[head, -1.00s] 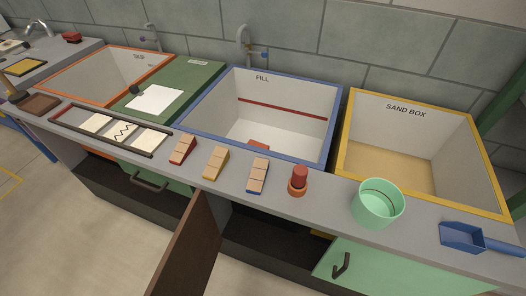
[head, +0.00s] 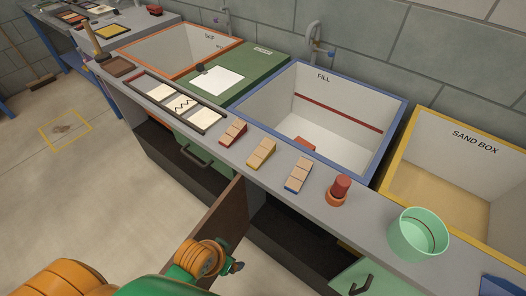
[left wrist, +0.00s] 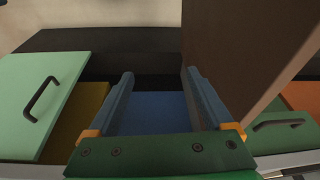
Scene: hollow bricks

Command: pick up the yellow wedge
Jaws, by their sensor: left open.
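The yellow wedge (head: 261,153) is a small block with a tan stepped top. It sits on the grey counter in the head view, between a red wedge (head: 233,133) and a blue wedge (head: 298,174). My left arm enters the head view at the bottom left, below and in front of the counter; its fingers cannot be made out there. In the left wrist view my left gripper (left wrist: 160,88) is open, its two blue fingers apart with nothing between them. It faces the cabinet front, and the yellow wedge is not seen there. My right gripper is not in view.
A brown cabinet door (head: 220,222) stands open below the wedges; it also shows in the left wrist view (left wrist: 235,50). A red cylinder in an orange ring (head: 339,190) and a mint bucket (head: 417,234) stand to the right. The blue-rimmed FILL basin (head: 340,112) lies behind.

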